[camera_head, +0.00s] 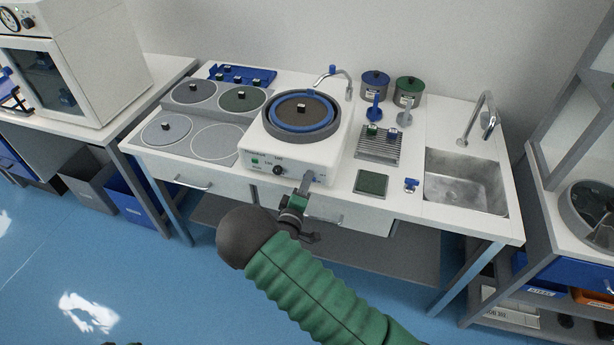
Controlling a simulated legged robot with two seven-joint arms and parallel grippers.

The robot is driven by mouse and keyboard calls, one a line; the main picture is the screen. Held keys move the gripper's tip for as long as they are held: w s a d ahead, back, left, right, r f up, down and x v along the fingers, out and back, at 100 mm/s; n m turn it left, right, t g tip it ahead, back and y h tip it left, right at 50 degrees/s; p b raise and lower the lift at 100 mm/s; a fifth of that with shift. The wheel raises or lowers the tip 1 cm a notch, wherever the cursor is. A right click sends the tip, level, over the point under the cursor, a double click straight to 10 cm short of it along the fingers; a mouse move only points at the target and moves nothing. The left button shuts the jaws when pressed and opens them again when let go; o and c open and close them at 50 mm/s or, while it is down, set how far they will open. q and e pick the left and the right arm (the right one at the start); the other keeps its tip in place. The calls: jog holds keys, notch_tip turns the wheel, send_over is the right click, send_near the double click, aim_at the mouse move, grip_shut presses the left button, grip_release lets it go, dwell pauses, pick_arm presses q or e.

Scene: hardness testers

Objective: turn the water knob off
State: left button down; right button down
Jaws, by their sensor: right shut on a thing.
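The white grinding and polishing machine (330,160) stands on the bench, with a round blue-rimmed disc on top. Its front panel has a green button (254,161) and a black knob (278,170). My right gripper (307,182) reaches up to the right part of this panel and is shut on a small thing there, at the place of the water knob. The fingers hide the knob, so its turn angle cannot be read. A bit of blue shows just right of the fingers. My left gripper is not in view.
A blue-handled faucet (333,70) stands behind the machine. Right of it are a drain grate (379,148), a green square pad (371,183), a small blue item (411,185) and a steel sink (462,180). Round plates (217,143) lie to the left. Drawers sit below the bench top.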

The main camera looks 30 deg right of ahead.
jog(key=shift+w+a+n+p, duration=0.15)
jog(key=shift+n+p, duration=0.35)
jog(key=shift+n, duration=0.8)
jog(key=shift+f, duration=0.1)
jog(key=c, duration=1.7)
grip_release()
jog(key=shift+o, duration=1.2)
jog(key=shift+w+f, duration=0.1)
